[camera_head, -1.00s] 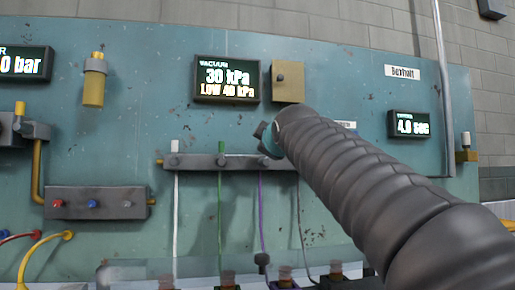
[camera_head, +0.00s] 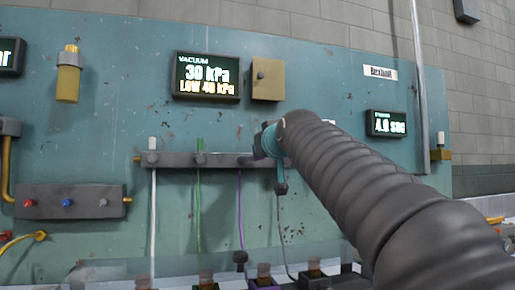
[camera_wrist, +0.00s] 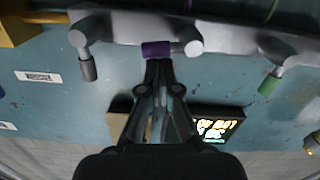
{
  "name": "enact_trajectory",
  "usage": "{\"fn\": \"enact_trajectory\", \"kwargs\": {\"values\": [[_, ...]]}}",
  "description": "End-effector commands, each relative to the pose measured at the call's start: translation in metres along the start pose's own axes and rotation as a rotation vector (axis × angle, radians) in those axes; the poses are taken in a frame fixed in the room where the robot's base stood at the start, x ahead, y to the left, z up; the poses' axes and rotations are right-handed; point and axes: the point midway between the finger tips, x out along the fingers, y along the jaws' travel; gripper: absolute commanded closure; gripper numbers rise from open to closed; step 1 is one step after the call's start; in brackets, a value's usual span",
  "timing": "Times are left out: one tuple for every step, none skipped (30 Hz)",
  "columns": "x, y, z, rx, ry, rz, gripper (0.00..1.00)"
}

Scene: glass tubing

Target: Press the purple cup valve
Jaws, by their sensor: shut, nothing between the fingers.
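The purple cup valve (camera_wrist: 156,48) shows in the wrist view as a purple sleeve beside a grey knob (camera_wrist: 188,40) on the grey bar. Its sleeve lies sideways along the bar, while the green and grey sleeves stick out from it. My gripper (camera_wrist: 160,64) is shut and empty, with its fingertips right at the purple sleeve; whether they touch it I cannot tell. In the head view my gripper (camera_head: 266,140) is in front of the bar's right part, and the purple valve is hidden or too small to make out. The purple tube (camera_head: 239,205) hangs below the bar.
The green valve (camera_wrist: 270,84) and grey valve (camera_wrist: 87,66) sit on either side. The vacuum display (camera_head: 206,77) reads 30 kPa, LOW 40 kPa, beside a tan box (camera_head: 267,80). Small dark-based containers stand along the bottom of the panel.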

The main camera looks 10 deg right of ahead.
Motion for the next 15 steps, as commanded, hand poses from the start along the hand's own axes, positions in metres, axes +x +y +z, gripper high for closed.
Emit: {"fn": "enact_trajectory", "kwargs": {"values": [[0.0003, 0.0007, 0.0023, 0.031, -0.001, -0.002, 1.0], [0.0003, 0.001, 0.0029, 0.047, -0.001, -0.002, 1.0], [0.0004, 0.0014, 0.0036, 0.062, -0.001, -0.003, 1.0], [0.0004, 0.0016, 0.004, 0.059, -0.001, -0.003, 1.0], [0.0004, 0.0018, 0.0044, 0.058, -0.001, -0.003, 1.0], [0.0004, 0.0021, 0.0049, 0.057, -0.001, -0.003, 1.0], [0.0004, 0.0023, 0.0052, 0.056, -0.001, -0.003, 1.0], [0.0004, 0.0025, 0.0055, 0.056, -0.001, -0.003, 1.0], [0.0004, 0.0027, 0.0058, 0.056, 0.0, -0.003, 1.0], [0.0004, 0.0029, 0.006, 0.056, 0.0, -0.003, 1.0], [0.0004, 0.003, 0.0062, 0.056, 0.0, -0.003, 1.0], [0.0004, 0.0032, 0.0064, 0.055, 0.0, -0.003, 1.0], [0.0004, 0.0033, 0.0065, 0.055, 0.0, -0.003, 1.0], [0.0004, 0.0034, 0.0066, 0.055, 0.0, -0.003, 1.0], [0.0004, 0.0035, 0.0067, 0.055, 0.0, -0.003, 1.0]]}}
